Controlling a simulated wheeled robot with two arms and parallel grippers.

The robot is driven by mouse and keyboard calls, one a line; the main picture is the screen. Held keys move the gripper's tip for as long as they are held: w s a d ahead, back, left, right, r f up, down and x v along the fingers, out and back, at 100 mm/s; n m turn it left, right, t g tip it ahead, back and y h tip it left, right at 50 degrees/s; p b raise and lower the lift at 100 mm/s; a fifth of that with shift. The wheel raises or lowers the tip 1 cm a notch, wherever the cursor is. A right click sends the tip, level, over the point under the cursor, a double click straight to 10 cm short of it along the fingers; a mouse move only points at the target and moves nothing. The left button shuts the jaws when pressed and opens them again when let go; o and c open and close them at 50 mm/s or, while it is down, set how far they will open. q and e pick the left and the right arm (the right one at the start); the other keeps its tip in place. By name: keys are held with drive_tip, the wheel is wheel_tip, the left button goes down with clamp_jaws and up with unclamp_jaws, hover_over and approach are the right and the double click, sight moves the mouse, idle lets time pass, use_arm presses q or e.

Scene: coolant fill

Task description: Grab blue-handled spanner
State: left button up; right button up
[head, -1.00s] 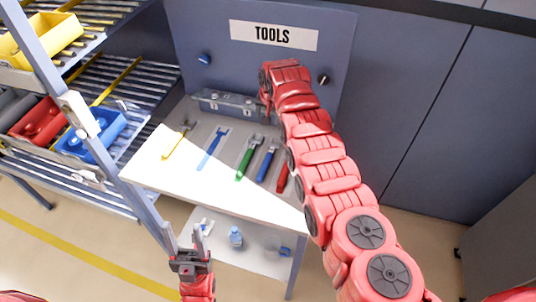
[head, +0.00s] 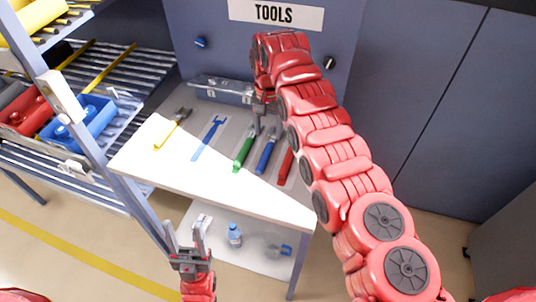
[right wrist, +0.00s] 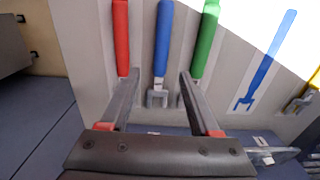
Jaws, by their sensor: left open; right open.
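The blue-handled spanner (head: 266,155) lies on the white bench between a green-handled tool (head: 244,150) and a red-handled tool (head: 286,167). In the right wrist view its blue handle (right wrist: 163,40) points up the picture, and its open metal jaw (right wrist: 157,99) shows between my fingers. My right gripper (right wrist: 158,76) is open and empty, one finger on each side of the spanner in that view; the height gap is hard to tell. In the head view my right gripper (head: 265,108) hangs over the tools' far ends. My left gripper (head: 186,232) is open and empty before the bench.
A flat blue spanner shape (head: 208,138) and a yellow tool (head: 172,131) lie further left. A grey toolbox (head: 222,90) stands behind. A shelf rack with a blue bin (head: 80,124) is at left. A bottle (head: 234,235) stands on the lower shelf.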

sight(268, 149)
wheel_tip(268, 149, down, 2)
drive_tip(key=shift+f+p, duration=0.5)
drive_tip(key=shift+p, duration=0.2)
wheel_tip(268, 149, down, 4)
drive_tip(key=shift+s+a+r+p, duration=0.1)
drive_tip(key=shift+p, duration=0.65)
drive_tip(key=shift+f, duration=0.3)
clamp_jaws()
